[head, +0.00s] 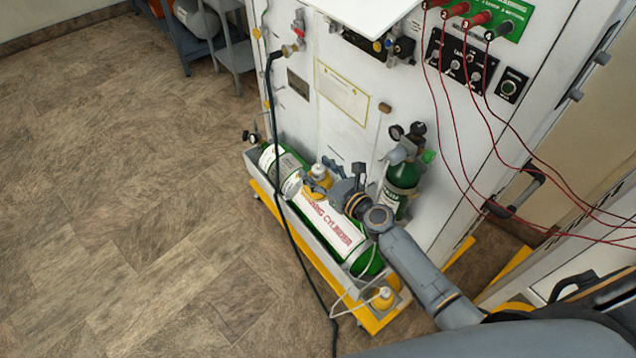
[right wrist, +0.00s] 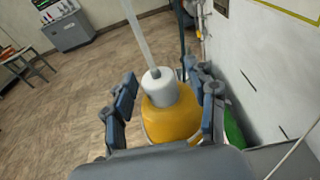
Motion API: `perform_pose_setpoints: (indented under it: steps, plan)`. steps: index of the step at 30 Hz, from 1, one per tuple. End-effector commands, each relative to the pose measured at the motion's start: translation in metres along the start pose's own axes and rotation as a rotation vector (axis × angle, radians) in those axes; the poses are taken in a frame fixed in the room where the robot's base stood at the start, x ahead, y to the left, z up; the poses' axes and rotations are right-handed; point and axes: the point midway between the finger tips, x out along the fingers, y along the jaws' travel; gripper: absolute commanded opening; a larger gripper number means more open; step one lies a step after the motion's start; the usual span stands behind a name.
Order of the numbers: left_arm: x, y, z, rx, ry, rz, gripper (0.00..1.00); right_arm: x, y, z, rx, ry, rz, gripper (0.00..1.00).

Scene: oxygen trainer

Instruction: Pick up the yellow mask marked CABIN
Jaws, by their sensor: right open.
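A yellow mask (head: 321,172) is at my right gripper (head: 328,183) in the head view, above the lying green cylinder. In the right wrist view, a yellow mask (right wrist: 172,122) with a white top and a clear tube sits between the spread fingers of my right gripper (right wrist: 168,88). The fingers stand on both sides of it, and I cannot tell whether they touch it. Another yellow mask (head: 383,298) lies at the near end of the cylinder tray. No CABIN marking is readable on either. My left gripper is out of view.
The green cylinder (head: 330,228) lies in a grey tray with a yellow edge (head: 372,322). A small upright green cylinder (head: 395,190) stands beside my right arm. A dark hose (head: 288,225) and red cables (head: 460,150) hang by the white panel (head: 345,130). The floor at left is clear.

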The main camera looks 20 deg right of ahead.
Motion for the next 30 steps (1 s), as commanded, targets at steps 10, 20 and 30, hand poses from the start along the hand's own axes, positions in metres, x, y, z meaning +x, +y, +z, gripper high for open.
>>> perform_pose_setpoints:
  steps: [10, 20, 30]
  plan:
    - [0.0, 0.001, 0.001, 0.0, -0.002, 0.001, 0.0, 0.001, 0.0, -0.001, 0.0, 0.001, -0.001, 0.35]
    - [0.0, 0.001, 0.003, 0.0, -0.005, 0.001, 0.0, 0.001, 0.0, 0.0, 0.0, 0.0, -0.001, 0.0]
    - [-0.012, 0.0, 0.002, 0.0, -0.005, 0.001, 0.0, -0.001, -0.001, 0.013, 0.0, -0.001, -0.001, 0.0]
